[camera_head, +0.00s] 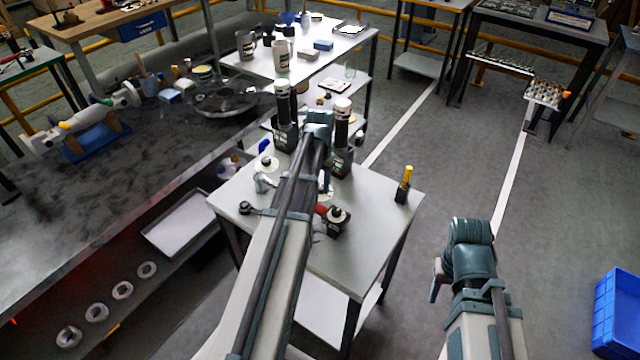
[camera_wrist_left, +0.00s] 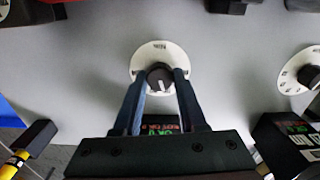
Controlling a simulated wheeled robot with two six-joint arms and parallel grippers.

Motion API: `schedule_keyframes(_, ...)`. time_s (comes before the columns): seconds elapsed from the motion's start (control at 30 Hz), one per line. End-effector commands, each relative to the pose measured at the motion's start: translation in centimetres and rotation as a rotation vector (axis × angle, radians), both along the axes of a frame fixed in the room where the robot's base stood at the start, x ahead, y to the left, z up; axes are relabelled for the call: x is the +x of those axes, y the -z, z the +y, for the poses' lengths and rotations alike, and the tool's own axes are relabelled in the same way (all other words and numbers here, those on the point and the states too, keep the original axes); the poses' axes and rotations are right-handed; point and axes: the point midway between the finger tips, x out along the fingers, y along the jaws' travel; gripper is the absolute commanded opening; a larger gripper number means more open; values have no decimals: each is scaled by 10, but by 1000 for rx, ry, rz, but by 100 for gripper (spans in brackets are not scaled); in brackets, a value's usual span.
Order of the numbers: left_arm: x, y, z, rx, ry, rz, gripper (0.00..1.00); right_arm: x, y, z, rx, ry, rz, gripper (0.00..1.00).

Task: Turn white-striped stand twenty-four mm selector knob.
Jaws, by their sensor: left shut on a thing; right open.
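In the left wrist view, a small dark selector knob (camera_wrist_left: 159,76) with a pale pointer mark sits on a round white dial plate (camera_wrist_left: 152,54). My left gripper (camera_wrist_left: 160,80) has one blue-grey finger on each side of the knob and is shut on it. A dark box with green and red lettering (camera_wrist_left: 166,120) shows partly behind the gripper's body. I cannot make out the white stripe on its stand. In the head view my left arm covers this knob. My right gripper (camera_head: 437,279) is low at the right, clear of the table, mostly hidden by its wrist; it holds nothing visible.
A second knob on a white dial (camera_wrist_left: 308,76) is to the right in the wrist view. On the small table (camera_head: 385,225) stand a black knob box (camera_head: 337,228), tall dark stands (camera_head: 285,135) and a yellow-topped item (camera_head: 404,186). A blue crate (camera_head: 617,312) is on the floor.

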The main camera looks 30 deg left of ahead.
Motion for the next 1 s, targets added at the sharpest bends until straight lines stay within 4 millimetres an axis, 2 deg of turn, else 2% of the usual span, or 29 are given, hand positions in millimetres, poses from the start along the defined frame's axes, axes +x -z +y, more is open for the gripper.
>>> schedule_keyframes(0.27, 0, 0, 0, 0, 0, 1, 0, 0, 0, 0, 0, 0, 0, 50)
schedule_keyframes(0.3, 0, 0, 0, 0, 0, 1, 48, 0, 0, 0, 0, 0, 0, 50)
schedule_keyframes(0.43, 0, 0, 0, 0, -1, 0, 71, 0, 0, 0, 0, 0, 0, 50)
schedule_keyframes(0.77, 0, -1, 0, 0, -1, 0, 71, 0, -1, 0, 0, 0, 0, 50)
schedule_keyframes(1.0, 0, -14, 0, 0, -1, 0, 71, 0, -14, 0, 0, 0, 0, 50)
